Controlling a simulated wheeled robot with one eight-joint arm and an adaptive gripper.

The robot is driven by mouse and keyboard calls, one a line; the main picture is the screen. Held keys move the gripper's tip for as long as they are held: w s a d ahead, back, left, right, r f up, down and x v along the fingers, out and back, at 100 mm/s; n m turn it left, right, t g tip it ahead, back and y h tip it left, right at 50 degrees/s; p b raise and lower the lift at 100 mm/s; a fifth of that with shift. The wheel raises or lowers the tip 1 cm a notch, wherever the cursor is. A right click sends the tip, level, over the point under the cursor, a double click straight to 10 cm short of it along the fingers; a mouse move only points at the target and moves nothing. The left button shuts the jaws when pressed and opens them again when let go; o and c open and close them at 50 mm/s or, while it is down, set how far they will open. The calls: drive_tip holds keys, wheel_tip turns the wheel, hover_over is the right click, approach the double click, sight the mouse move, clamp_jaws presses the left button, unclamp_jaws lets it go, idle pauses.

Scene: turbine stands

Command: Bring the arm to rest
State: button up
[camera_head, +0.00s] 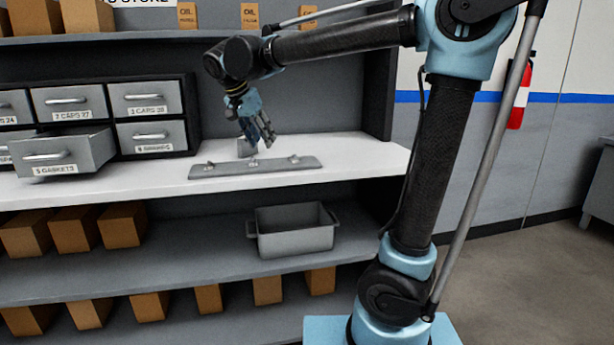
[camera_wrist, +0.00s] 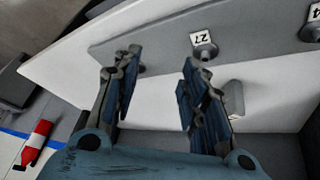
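My arm reaches left across the shelf unit, and my gripper (camera_head: 262,140) hangs above the white counter (camera_head: 350,155). In the wrist view my gripper (camera_wrist: 160,72) has its two fingers spread apart with nothing seen between them. A grey plate with pegs (camera_head: 225,170) lies on the counter just in front of and below the gripper. In the wrist view the plate (camera_wrist: 165,35) shows a peg tagged 27 beyond the fingertips, and another peg beside the left fingertip. Whether that fingertip touches the peg I cannot tell.
The drawer labelled 5 gaskets (camera_head: 62,155) sticks out of the cabinet at left; the other drawers look shut. A small grey block (camera_head: 246,147) stands behind the plate. A grey bin (camera_head: 293,238) sits on the shelf below. A fire extinguisher (camera_head: 520,95) hangs at right, above open floor.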

drive_tip(key=s+d+f+n+g, duration=0.15)
drive_tip(key=d+f, duration=0.25)
drive_tip(key=d, duration=0.4)
drive_tip(key=s+d+f+y, duration=0.1)
drive_tip(key=s+d+f, duration=0.2)
drive_tip(key=d, duration=0.4)
drive_tip(key=s+d+f+n+g, duration=0.15)
drive_tip(key=d+f, duration=0.25)
drive_tip(key=d, duration=0.4)
drive_tip(key=s+d+f+n+y, duration=0.1)
drive_tip(key=s+d+f, duration=0.4)
drive_tip(key=f, duration=0.3)
drive_tip(key=s+d+f+n+t+y, duration=0.1)
drive_tip(key=s+d+f, duration=0.4)
drive_tip(key=s+f, duration=0.3)
drive_tip(key=shift+f, duration=0.3)
drive_tip(key=shift+s, duration=0.1)
drive_tip(key=shift+c, duration=0.6)
drive_tip(key=shift+c, duration=0.2)
drive_tip(key=shift+a, duration=0.2)
